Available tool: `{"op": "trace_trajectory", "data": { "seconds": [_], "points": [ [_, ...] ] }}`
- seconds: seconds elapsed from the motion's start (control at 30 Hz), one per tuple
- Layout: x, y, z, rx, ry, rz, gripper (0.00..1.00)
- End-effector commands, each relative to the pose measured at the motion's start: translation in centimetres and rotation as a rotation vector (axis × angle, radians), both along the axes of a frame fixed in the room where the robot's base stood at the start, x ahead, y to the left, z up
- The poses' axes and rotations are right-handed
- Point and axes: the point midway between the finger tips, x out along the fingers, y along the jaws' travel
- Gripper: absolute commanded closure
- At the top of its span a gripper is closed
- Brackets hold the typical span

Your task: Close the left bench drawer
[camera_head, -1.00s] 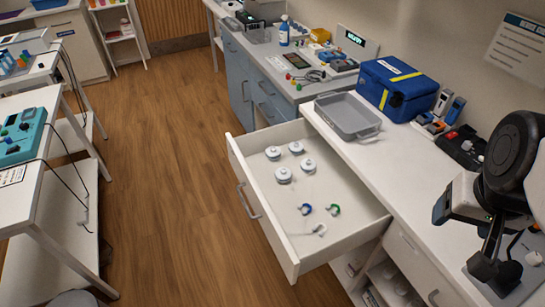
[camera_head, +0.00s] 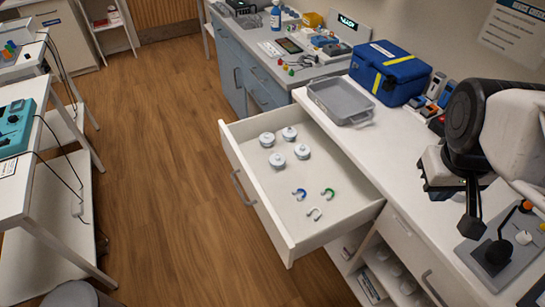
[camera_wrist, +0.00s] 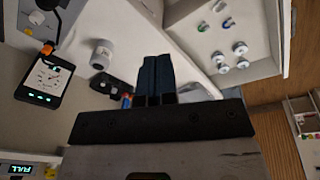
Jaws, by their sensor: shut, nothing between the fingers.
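The left bench drawer (camera_head: 262,210) is pulled well out of the white bench, its front panel facing the floor at left. Its grey bar handle (camera_head: 243,188) is on the outer face. Several white lidded jars (camera_head: 278,160) stand inside, with a blue hook (camera_head: 300,194), a green hook (camera_head: 328,193) and a white hook (camera_head: 314,213). My gripper (camera_head: 470,228) is over the bench top at right, apart from the drawer. In the wrist view my gripper's dark fingers (camera_wrist: 155,72) are together and empty; the drawer (camera_wrist: 285,38) shows at upper right.
A grey tray (camera_head: 341,101) and a blue case (camera_head: 389,72) stand on the bench behind the drawer. A joystick panel (camera_head: 500,245) lies near my gripper. A second, closed drawer (camera_head: 411,249) is at right. Wooden floor (camera_head: 165,170) left of the open drawer is clear.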

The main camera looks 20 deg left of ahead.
Motion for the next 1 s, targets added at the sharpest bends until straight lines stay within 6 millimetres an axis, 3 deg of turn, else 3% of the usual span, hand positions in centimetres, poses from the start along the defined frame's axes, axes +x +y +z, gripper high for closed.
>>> {"op": "trace_trajectory", "data": {
  "seconds": [0.47,1.0],
  "points": [
    [5.5,6.2,-3.8,-0.201,0.178,0.616,1.0],
    [9.7,15.6,-9.7,-0.416,0.399,1.327,1.0]
  ]
}}
